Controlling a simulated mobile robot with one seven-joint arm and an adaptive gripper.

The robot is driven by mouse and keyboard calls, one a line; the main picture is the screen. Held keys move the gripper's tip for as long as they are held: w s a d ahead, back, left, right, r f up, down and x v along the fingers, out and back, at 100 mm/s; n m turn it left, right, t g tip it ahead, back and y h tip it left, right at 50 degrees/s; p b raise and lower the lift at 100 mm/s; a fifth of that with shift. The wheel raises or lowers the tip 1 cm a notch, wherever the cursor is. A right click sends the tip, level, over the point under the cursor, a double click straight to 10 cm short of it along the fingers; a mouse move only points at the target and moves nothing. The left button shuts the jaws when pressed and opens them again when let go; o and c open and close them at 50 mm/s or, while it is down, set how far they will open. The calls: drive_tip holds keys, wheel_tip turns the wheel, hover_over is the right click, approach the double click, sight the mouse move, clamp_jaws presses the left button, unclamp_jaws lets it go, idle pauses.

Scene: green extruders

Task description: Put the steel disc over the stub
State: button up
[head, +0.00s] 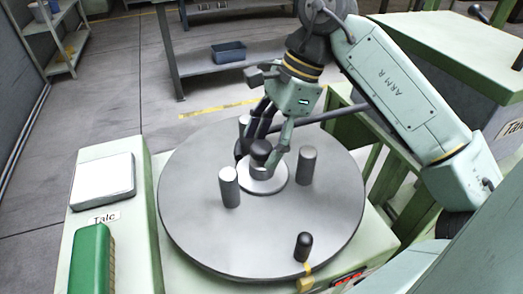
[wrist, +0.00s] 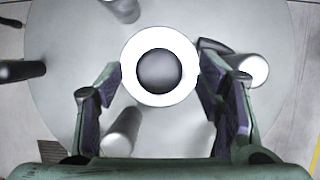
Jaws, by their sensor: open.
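The steel disc (head: 281,181) lies flat near the middle of the round grey turntable, with a dark round-topped knob (head: 261,150) at its centre. The wrist view shows it from above as a bright ring (wrist: 160,98) around the dark knob (wrist: 159,70). My gripper (head: 264,160) is open above the disc, pointing down, with its fingers (wrist: 161,92) on either side of the knob. I cannot tell whether they touch anything. A short dark round-topped stub (head: 303,246) stands near the turntable's front edge; a dark post at the left of the wrist view (wrist: 18,70) appears to be it.
Grey upright posts stand around the disc: front left (head: 229,188), right (head: 307,166) and behind (head: 244,125). The turntable (head: 190,222) is bare between them. A green box (head: 92,258) and a white pad (head: 103,180) are at the left.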

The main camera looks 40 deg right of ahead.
drive_tip(key=w+v, duration=0.1)
drive_tip(key=v, duration=0.8)
drive_tip(key=shift+s+r, duration=0.2)
drive_tip(key=shift+s, duration=0.3)
